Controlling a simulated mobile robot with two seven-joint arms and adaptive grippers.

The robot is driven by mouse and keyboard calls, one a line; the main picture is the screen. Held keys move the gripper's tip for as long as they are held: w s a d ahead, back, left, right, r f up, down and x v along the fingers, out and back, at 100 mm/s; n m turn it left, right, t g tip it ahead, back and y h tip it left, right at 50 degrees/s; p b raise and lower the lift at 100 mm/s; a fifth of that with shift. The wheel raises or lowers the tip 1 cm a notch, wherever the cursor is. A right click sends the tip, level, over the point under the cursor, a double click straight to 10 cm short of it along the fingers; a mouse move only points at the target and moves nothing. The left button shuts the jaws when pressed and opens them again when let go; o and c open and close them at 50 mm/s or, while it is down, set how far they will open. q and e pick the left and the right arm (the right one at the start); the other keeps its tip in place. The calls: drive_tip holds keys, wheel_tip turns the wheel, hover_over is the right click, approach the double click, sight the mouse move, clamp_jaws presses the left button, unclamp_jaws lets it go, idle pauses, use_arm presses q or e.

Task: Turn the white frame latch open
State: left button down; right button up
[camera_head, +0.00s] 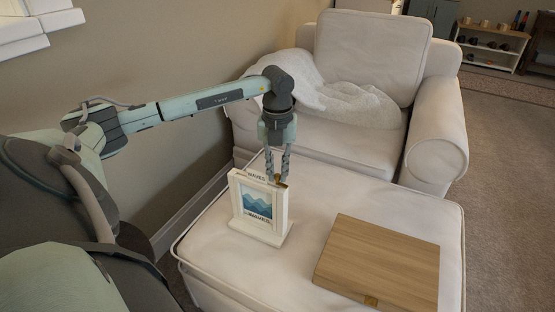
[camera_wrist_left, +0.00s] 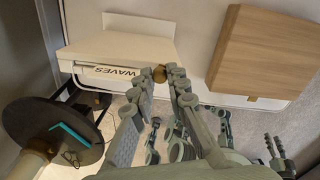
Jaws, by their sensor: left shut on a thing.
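A white frame (camera_head: 238,209) with a blue wave picture and the word WAVES stands upright on its base on the cream ottoman. In the left wrist view the frame (camera_wrist_left: 88,55) is seen from above, with its WAVES lettering along the top. My left gripper (camera_head: 277,180) points down at the frame's upper right corner. Its fingers are shut on the small brass-coloured latch (camera_wrist_left: 159,74), which shows between the fingertips in the left wrist view. The fingers partly hide the latch in the head view. Grey-green finger-like parts show at the lower right of the wrist view; their state is unclear.
A wooden box (camera_head: 378,259) with a brass clasp lies on the ottoman (camera_head: 318,204) right of the frame. A cream armchair (camera_head: 437,140) with a throw stands behind. A wall is at left. A dark round table (camera_wrist_left: 50,135) shows in the wrist view.

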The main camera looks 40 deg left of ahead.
sight(277, 175)
use_arm(q)
drive_tip(key=shift+n, duration=0.5)
use_arm(e)
drive_tip(key=shift+s+f, duration=0.15)
drive_tip(key=shift+f, duration=0.15)
drive_tip(key=shift+s+d+f, duration=0.1)
drive_tip(key=shift+s+f, duration=0.05)
drive_tip(key=shift+f, duration=0.05)
use_arm(q)
drive_tip(key=c, duration=1.5)
unclamp_jaws()
use_arm(e)
drive_tip(key=shift+r, duration=0.15)
use_arm(q)
drive_tip(key=shift+r, duration=0.1)
drive_tip(key=shift+r, duration=3.95)
